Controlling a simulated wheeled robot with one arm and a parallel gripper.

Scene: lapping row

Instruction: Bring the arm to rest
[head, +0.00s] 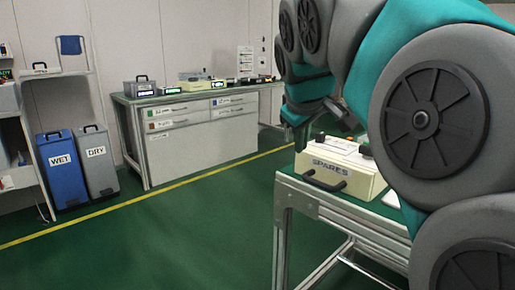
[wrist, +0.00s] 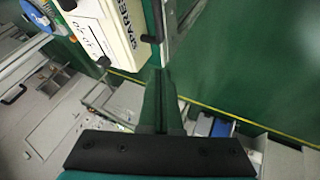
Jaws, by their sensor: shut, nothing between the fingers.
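My arm, grey and teal, fills the right side of the head view, raised and bent over a green-topped bench (head: 345,206). My gripper (head: 300,136) hangs at its end, just behind and above a cream box marked SPARES (head: 345,174). In the wrist view a black bar of my gripper (wrist: 155,152) crosses the bottom. The gripper is shut and holds nothing. The SPARES box also shows at the top of the wrist view (wrist: 112,30), apart from the gripper as far as I can tell.
A blue WET bin (head: 62,172) and a grey DRY bin (head: 98,165) stand at the left by a shelf. A workbench with drawers (head: 205,142) stands at the back, with several boxes on top. Green floor (head: 180,235) with a yellow line lies open between.

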